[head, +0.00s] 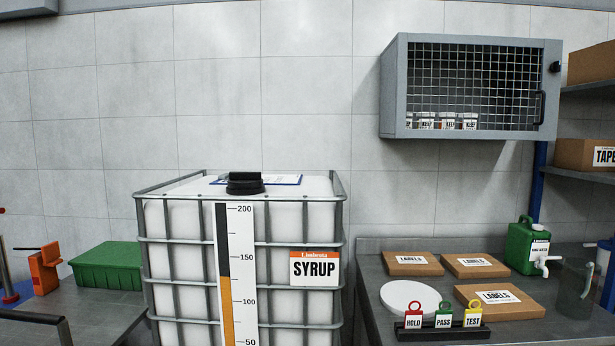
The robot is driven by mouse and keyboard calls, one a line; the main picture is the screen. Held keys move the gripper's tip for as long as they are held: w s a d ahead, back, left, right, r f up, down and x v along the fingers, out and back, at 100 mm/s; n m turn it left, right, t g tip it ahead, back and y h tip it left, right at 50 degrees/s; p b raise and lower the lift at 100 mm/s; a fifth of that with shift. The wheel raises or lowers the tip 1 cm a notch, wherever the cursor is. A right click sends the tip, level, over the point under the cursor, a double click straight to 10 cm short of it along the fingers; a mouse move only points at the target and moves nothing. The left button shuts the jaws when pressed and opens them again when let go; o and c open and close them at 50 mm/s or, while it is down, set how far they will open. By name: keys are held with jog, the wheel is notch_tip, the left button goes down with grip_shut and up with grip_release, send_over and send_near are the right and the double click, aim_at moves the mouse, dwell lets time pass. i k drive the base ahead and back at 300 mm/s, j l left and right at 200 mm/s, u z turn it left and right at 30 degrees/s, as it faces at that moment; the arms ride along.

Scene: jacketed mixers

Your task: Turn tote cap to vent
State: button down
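The tote (275,235) is a white tank in a grey cage, standing in the middle of the head view. It bears a SYRUP label (314,268) and a level scale (237,270) on its front. The black tote cap (245,184) sits on top near the front edge, with a raised black part on it. Which way the cap is turned I cannot tell from here. My gripper is not in view.
A clipboard (285,180) lies behind the cap. The right counter (375,300) holds label boxes (412,262), a tag rack (442,331) and a green jug (527,246). A mesh cabinet (473,88) hangs above. A green bin (108,264) stands left.

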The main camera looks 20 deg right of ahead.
aim_at(237, 179)
jog(key=i+l+u, duration=0.1)
jog(key=l, duration=0.25)
jog(key=i+l+u, duration=0.15)
jog(key=l, duration=0.25)
jog(key=i+l+u, duration=0.1)
jog(key=l, duration=0.25)
jog(key=i+l+u, duration=0.15)
jog(key=l, duration=0.25)
